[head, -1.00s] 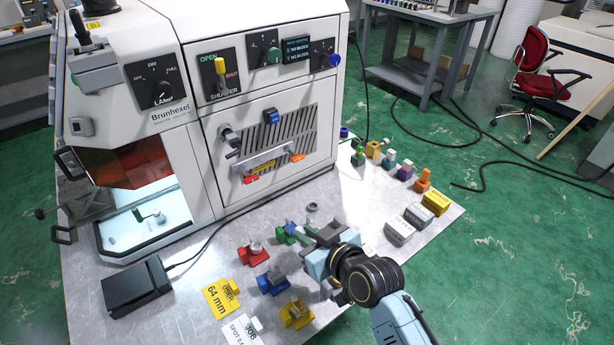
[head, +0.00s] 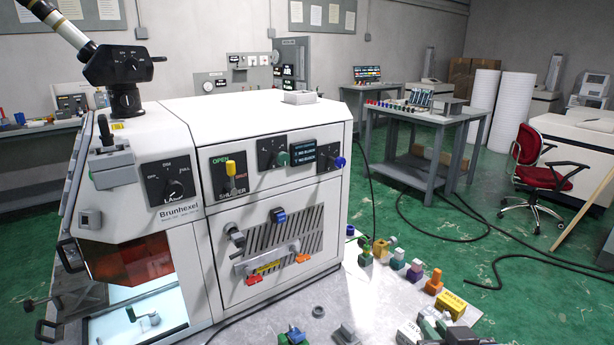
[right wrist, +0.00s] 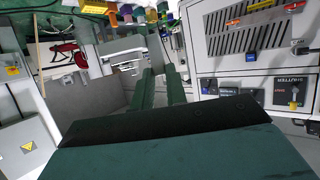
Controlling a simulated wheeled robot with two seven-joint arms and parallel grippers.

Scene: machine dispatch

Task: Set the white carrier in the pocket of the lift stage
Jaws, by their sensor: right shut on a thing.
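My right gripper (head: 434,326) is low at the right in the head view, in front of the block row at the bench's right end. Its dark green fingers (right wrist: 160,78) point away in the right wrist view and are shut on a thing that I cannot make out. I cannot pick out the white carrier for certain. The lift stage cannot be identified for certain; the lit chamber (head: 140,315) at the machine's lower left holds a small fixture (head: 148,319). My left gripper is out of view.
The large white machine (head: 275,215) fills the left. A grey piece (head: 345,335), a green-and-blue piece (head: 293,337) and a ring (head: 318,311) lie before it. A yellow block (head: 453,305) and several small coloured pieces (head: 398,258) stand on the bench's right.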

